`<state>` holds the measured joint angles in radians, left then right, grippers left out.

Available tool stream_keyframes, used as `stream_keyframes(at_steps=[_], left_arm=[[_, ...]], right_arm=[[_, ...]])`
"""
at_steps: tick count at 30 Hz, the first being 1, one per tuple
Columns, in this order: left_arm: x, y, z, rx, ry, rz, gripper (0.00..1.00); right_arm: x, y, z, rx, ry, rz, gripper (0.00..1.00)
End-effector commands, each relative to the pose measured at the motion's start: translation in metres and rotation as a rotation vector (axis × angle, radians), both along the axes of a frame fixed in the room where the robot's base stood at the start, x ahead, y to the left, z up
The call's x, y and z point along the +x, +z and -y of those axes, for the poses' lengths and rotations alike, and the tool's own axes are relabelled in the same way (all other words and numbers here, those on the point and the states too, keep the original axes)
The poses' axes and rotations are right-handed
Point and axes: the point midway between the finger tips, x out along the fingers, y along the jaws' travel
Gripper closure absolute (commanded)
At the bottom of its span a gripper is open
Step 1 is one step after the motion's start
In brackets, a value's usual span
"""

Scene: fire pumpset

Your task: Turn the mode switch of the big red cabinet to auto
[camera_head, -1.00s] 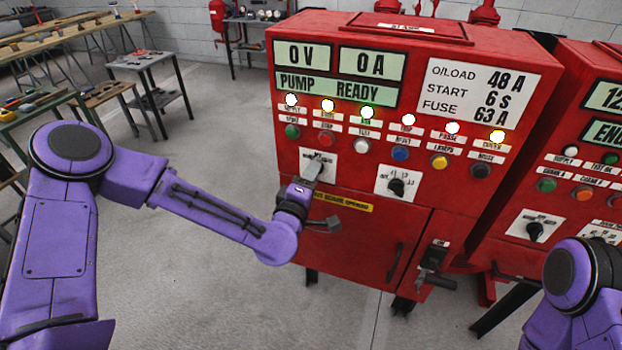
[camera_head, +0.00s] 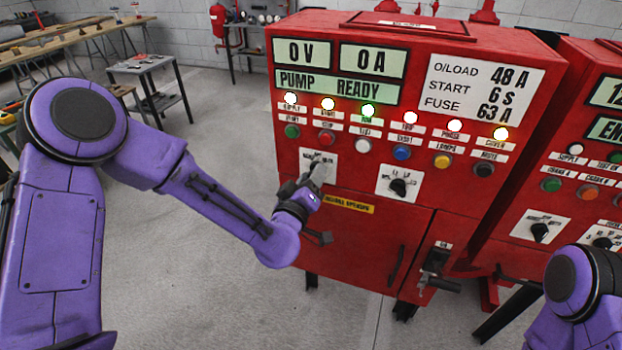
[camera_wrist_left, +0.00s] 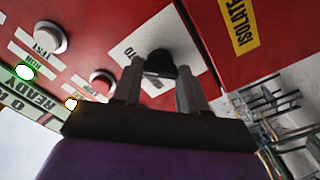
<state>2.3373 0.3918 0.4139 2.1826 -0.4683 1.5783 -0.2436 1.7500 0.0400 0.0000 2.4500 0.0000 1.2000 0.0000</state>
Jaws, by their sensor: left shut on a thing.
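The big red cabinet (camera_head: 350,222) stands in front of me. Its mode switch is a black knob (camera_wrist_left: 160,63) on a white plate (camera_head: 320,158) at the left of the panel. My left gripper (camera_head: 316,178) is at this plate. In the left wrist view its two grey fingers (camera_wrist_left: 160,88) are on either side of the knob, shut on it. In the head view the gripper covers the knob, and the plate's lettering is too small to read, so I cannot tell its setting. My right gripper is out of view; only part of that arm shows at lower right.
A second black selector (camera_head: 398,187) sits right of the mode switch, below a row of coloured buttons (camera_head: 402,152). A handle (camera_head: 436,262) juts out at lower right. Another red cabinet (camera_head: 575,130) stands close at right. Workbenches (camera_head: 70,45) stand far left.

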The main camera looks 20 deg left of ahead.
Motion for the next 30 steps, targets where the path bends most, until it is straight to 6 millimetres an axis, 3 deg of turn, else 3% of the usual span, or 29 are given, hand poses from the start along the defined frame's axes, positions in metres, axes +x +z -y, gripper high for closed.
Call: stream_keyframes(at_steps=[14,15,17,26,30], left_arm=[[-0.001,-0.001,0.000,0.017,-0.002,-0.003,0.88],[-0.001,-0.001,0.000,0.017,-0.002,-0.003,0.48],[-0.001,-0.001,0.000,0.016,-0.002,-0.003,0.32],[-0.002,-0.001,0.000,0.014,-0.001,-0.001,0.32],[-0.020,-0.004,0.000,0.015,-0.003,-0.001,0.32]], right_arm=[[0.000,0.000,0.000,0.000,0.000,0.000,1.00],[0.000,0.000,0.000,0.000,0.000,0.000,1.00],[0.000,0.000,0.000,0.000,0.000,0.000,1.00],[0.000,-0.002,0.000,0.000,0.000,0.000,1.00],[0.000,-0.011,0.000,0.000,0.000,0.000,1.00]])
